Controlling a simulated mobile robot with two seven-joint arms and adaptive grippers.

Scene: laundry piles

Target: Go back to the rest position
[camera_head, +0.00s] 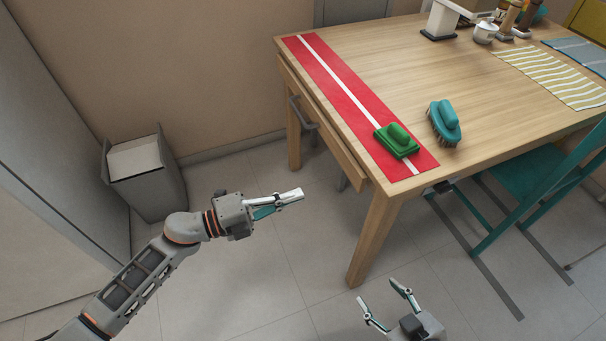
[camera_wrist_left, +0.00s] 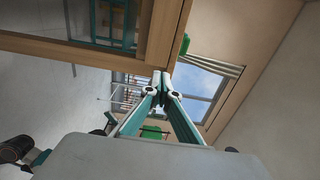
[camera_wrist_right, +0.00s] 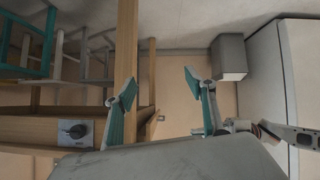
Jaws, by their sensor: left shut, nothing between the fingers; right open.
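My left gripper (camera_head: 283,203) is over the open floor, left of the wooden table, in the head view. Its fingers are shut with nothing between them; they also show closed together in the left wrist view (camera_wrist_left: 161,88). My right gripper (camera_head: 383,304) is at the bottom of the head view, in front of the table's near corner. Its fingers are spread apart and empty, and they also show apart in the right wrist view (camera_wrist_right: 160,82). Both grippers are clear of the table and touch nothing that I can see.
A grey bin (camera_head: 147,175) stands by the wall. Floor between bin and table is free.

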